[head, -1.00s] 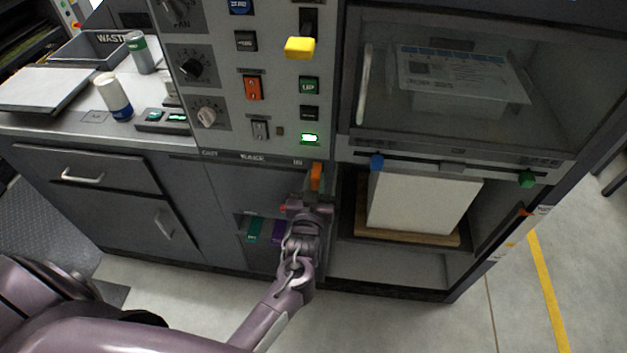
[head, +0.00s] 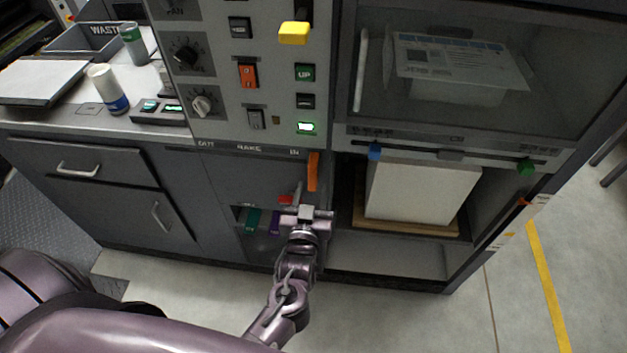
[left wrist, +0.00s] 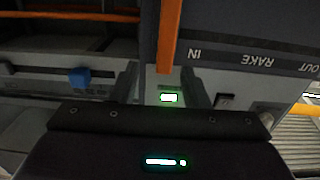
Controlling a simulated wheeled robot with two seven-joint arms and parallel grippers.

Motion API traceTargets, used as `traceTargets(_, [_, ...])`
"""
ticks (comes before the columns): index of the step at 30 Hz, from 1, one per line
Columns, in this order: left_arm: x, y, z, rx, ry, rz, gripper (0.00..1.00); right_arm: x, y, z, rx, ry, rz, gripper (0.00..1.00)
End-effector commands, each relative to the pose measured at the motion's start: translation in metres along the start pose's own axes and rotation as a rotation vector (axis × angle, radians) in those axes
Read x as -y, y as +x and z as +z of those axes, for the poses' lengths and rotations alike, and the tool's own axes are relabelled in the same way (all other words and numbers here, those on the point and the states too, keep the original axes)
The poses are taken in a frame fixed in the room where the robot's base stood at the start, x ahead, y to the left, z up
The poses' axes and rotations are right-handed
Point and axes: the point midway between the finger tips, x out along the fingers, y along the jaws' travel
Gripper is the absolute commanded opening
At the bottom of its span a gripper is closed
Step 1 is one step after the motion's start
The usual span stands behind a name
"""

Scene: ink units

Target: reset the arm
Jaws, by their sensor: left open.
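My left gripper (head: 304,210) is in front of the lower cabinet face in the head view, just below the orange upright handle (head: 313,171). It is open, and I see nothing between its fingers. In the left wrist view the two dark fingers (left wrist: 168,88) stand apart, with the orange handle (left wrist: 169,35) beyond them and the "IN" and "RAKE" lettering beside it. A gap shows between gripper and handle in the head view. My right gripper is not in view.
The control panel (head: 215,100) has knobs, switches, a yellow lever (head: 294,33) and a lit green button (head: 306,127). Right of the arm, an open bay holds a white paper stack (head: 420,190). Clear floor (head: 400,320) lies in front.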

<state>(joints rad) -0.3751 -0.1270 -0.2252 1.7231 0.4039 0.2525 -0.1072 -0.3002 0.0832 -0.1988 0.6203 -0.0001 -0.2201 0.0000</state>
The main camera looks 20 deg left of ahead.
Motion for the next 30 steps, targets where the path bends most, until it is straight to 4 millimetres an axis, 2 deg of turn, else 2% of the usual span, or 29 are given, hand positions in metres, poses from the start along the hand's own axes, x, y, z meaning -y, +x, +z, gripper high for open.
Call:
traceTargets(6, [-0.001, -0.012, -0.001, -0.002, -0.001, 0.001, 0.42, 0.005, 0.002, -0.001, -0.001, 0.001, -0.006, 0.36])
traceTargets(20, [0.000, -0.012, 0.000, -0.001, 0.000, 0.001, 0.42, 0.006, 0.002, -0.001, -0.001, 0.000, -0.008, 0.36])
traceTargets(22, [-0.002, -0.012, 0.006, 0.012, 0.004, 0.007, 0.42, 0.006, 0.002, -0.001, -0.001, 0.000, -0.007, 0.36])
traceTargets(23, [-0.003, -0.013, 0.012, 0.025, 0.009, 0.014, 0.42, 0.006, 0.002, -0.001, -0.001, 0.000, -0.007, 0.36])
traceTargets(26, [-0.010, -0.020, 0.049, 0.103, 0.034, 0.055, 0.42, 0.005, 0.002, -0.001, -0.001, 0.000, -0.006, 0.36])
traceTargets(29, [-0.016, -0.037, 0.113, 0.241, 0.076, 0.119, 0.42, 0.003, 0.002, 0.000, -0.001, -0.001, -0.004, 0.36])
traceTargets(30, [-0.017, -0.047, 0.141, 0.306, 0.094, 0.146, 0.42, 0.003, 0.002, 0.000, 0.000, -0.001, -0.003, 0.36])
